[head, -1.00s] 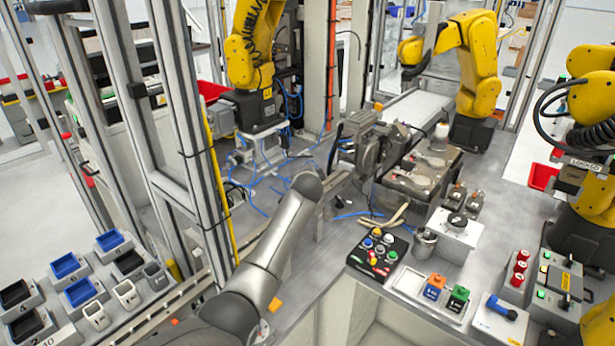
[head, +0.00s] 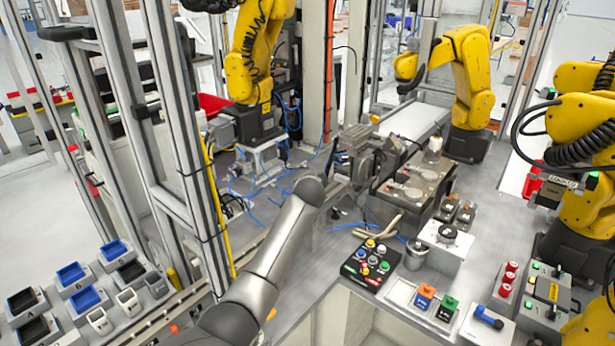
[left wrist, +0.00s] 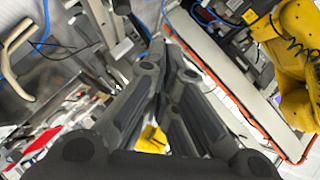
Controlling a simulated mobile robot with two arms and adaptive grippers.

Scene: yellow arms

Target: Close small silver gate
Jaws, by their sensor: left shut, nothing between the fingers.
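A grey metal mechanism (head: 366,160) stands mid-bench in the head view. I cannot make out for certain which part is the small silver gate, or how far open it stands. My left arm reaches in from the bottom, its grey wrist (head: 309,190) just left of and nearer than this mechanism. The left gripper's fingers are mostly hidden behind the wrist there. In the left wrist view my left gripper (left wrist: 168,62) is shut and empty, its dark fingers together. I cannot tell whether it touches anything. My right gripper is not in view.
A button panel (head: 369,267) and curved tan handles (head: 377,228) lie right of my arm. A frame post (head: 190,150) stands left. Yellow robot arms (head: 470,75) surround the bench, and blue cables (head: 255,208) cross it. Bench surface near the wrist is partly clear.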

